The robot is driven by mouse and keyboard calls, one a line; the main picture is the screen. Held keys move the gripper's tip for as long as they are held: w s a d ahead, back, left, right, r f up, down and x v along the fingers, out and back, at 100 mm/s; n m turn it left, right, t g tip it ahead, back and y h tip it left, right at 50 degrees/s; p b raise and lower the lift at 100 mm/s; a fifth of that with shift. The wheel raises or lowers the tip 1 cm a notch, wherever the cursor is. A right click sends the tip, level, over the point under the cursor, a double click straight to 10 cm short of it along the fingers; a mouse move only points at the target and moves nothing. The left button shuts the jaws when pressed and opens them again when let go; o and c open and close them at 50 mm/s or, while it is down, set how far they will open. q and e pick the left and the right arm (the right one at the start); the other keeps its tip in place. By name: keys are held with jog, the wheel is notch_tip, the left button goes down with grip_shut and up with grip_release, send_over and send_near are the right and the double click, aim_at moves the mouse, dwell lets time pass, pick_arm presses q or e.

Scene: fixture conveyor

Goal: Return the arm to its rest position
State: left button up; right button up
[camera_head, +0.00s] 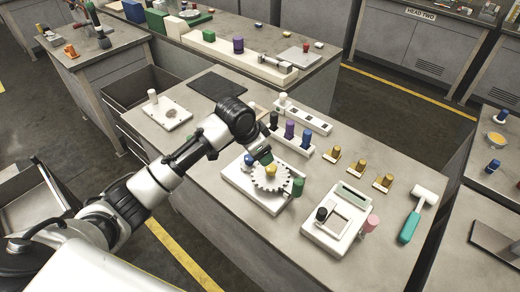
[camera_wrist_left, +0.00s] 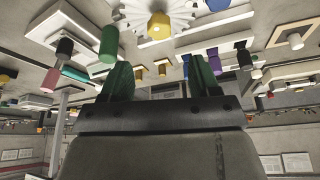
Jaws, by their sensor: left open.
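My left arm reaches in from the left over the workbench (camera_head: 225,190). Its gripper (camera_head: 258,158), with green fingertips, is open just above the back of a white gear (camera_head: 272,182) with a yellow knob (camera_head: 270,171). The gear sits on a white plate (camera_head: 238,178). In the left wrist view the two green fingers of the gripper (camera_wrist_left: 160,82) are spread apart with nothing between them. The gear (camera_wrist_left: 150,12) and its yellow knob (camera_wrist_left: 160,27) show at the top of that view, beyond the fingers. My right gripper is not in view.
A green cylinder (camera_head: 297,187) stands at the plate's right edge. Purple and blue pegs stand in a rack behind it. A white device (camera_head: 332,240), several yellow-brown parts and a teal-handled hammer (camera_head: 410,225) lie to the right. A dark mat (camera_head: 217,85) lies behind the arm.

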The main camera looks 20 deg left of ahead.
pick_arm(q)
jog(key=s+d+f+n, duration=0.1)
jog(key=s+d+f, duration=0.15)
jog(key=s, duration=0.45)
jog(key=s+d+f, duration=0.2)
jog(key=s+f, duration=0.2)
jog(key=s, duration=0.2)
jog(key=s+a+n+y, duration=0.1)
jog(key=s+a+n, duration=0.15)
jog(key=s, duration=0.65)
jog(key=s+a+n+y, duration=0.2)
jog(key=s+a, duration=0.1)
jog(key=s, duration=0.6)
notch_tip(320, 180, down, 30)
jog(key=s+g+b, duration=0.1)
jog(key=s+b, duration=0.1)
jog(key=b, duration=0.1)
jog(key=s+a+f+g+b, duration=0.1)
jog(key=s+a+f, duration=0.1)
jog(key=s+f, duration=1.3)
jog(key=shift+a+f+g+b, duration=0.3)
jog(key=shift+a+f, duration=0.05)
jog(key=shift+f, duration=0.45)
